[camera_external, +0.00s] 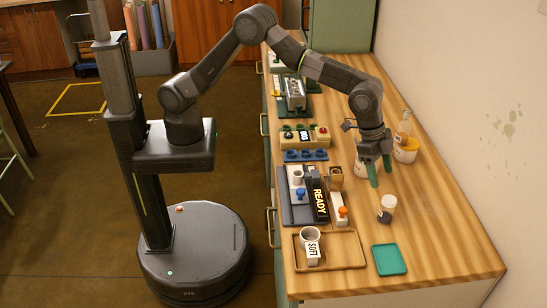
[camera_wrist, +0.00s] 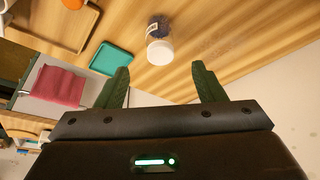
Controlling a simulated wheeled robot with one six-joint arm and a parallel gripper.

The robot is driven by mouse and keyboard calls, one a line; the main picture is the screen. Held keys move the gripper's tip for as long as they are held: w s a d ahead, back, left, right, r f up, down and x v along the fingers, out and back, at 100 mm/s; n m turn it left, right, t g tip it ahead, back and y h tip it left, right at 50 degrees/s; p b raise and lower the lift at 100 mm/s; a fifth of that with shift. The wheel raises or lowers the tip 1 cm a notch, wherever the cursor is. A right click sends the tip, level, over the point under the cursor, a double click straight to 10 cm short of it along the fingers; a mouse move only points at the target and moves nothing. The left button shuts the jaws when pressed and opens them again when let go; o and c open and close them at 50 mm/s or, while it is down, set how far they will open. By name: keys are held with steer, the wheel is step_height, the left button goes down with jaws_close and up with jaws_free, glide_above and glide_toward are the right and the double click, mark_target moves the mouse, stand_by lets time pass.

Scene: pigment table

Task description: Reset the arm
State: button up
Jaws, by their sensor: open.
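My gripper (camera_external: 380,172) hangs from the arm over the wooden table (camera_external: 440,235), pointing down near the wall side. Its two green fingers are apart with nothing between them; they also show in the wrist view (camera_wrist: 165,88). A small jar with a white lid (camera_external: 387,208) stands on the table in front of the gripper, apart from it. The jar also shows in the wrist view (camera_wrist: 160,50), beyond the fingertips. The arm is stretched out from my column across the table.
A wooden tray (camera_external: 350,264) holds a white cup labelled SOFT (camera_external: 310,243). A teal tray (camera_external: 389,260) lies beside it. A READY sign (camera_external: 320,200) and several devices line the left edge. The front right tabletop is clear.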

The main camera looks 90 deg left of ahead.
mark_target(389, 198)
steer(key=shift+f, duration=0.1)
steer(key=p+x, duration=0.1)
steer(key=x, duration=1.1)
steer(key=shift+f+p, duration=0.35)
step_height(389, 198, up, 2)
steer(key=shift+r, duration=0.6)
